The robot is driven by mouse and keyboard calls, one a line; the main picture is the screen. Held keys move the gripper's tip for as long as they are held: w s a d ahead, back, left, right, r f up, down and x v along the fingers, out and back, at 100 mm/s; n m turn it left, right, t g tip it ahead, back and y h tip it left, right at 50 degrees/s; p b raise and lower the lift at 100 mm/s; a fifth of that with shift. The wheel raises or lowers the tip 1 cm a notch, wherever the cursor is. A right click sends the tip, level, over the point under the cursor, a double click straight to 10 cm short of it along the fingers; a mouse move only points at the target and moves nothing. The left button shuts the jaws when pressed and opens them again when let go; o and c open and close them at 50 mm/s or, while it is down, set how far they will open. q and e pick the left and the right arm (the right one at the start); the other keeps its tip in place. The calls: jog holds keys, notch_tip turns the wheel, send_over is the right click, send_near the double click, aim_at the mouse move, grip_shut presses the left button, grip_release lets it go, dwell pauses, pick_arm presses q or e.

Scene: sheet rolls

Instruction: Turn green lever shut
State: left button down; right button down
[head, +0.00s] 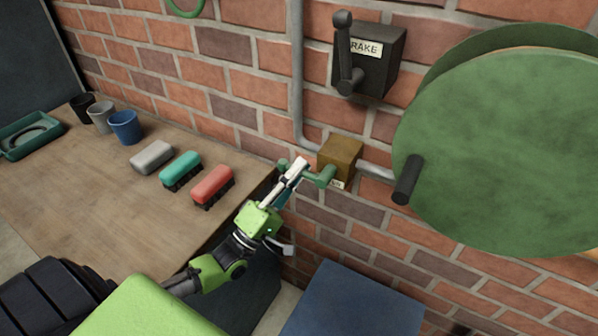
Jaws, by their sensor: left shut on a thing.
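The green lever (323,177) sticks out from a brown valve box (341,156) on the brick wall, left of the big green disc. My left gripper (292,172) reaches up from below and is shut on the lever's left part. Its fingers cover some of the lever, and a green end shows just left of them. A small label under the box is mostly hidden. My right gripper is not in view.
A black brake box (379,58) with a lever hangs above. The large green disc (503,150) with a dark handle (407,180) fills the right. The wooden table (95,205) holds brushes, cups and a green tray (28,135). A blue surface (352,303) lies below.

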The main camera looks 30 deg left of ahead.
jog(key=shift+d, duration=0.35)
pick_arm(q)
jog(key=c, duration=2)
grip_release()
jog(key=shift+c, duration=0.2)
notch_tip(320, 180, up, 10)
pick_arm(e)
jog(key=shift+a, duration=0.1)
